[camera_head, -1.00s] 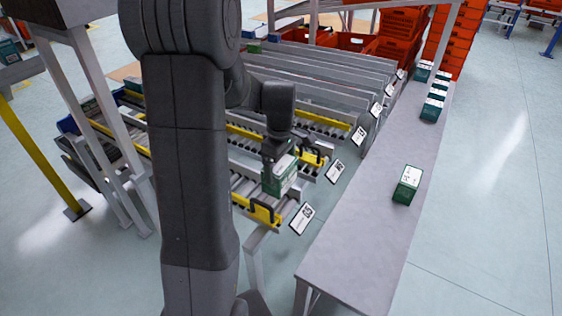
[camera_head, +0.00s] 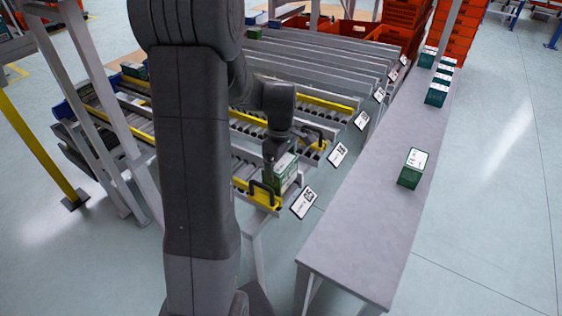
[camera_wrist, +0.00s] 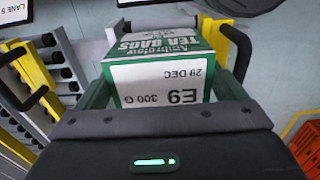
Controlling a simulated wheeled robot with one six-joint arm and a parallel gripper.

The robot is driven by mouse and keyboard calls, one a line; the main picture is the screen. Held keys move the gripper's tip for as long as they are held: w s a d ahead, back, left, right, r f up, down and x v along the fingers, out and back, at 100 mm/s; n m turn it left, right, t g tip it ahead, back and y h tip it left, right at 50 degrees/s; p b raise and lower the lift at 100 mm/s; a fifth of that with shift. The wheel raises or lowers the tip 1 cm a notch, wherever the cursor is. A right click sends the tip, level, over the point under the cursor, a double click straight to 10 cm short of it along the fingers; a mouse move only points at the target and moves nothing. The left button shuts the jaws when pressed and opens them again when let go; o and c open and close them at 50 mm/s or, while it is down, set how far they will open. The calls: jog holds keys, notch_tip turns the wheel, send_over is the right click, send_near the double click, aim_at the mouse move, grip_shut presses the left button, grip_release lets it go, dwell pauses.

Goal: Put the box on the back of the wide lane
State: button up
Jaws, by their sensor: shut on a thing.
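The box is a green and white tea bag box (camera_head: 286,170), with "TEA BAGS", "29 DEC" and "E9 300 G" on it in the wrist view (camera_wrist: 155,75). My gripper (camera_head: 277,150) is shut on it from above, with a finger on either side. The box is over the front end of the nearest roller lane (camera_head: 243,168), beside its yellow end stop (camera_head: 262,194). Whether it touches the rollers cannot be told. A tag (camera_head: 303,202) stands at this lane's front corner. My arm hides the middle of the lane.
A long grey table (camera_head: 375,215) stands right of the lanes, with a single green box (camera_head: 412,168) and several more (camera_head: 437,94) farther back. More roller lanes with yellow stops (camera_head: 310,142) lie beyond. Orange totes (camera_head: 404,22) are stacked at the back.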

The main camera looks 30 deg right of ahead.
jog(key=o, duration=0.8)
notch_tip(320, 180, up, 14)
jog(key=shift+f, duration=0.15)
dwell(0.4)
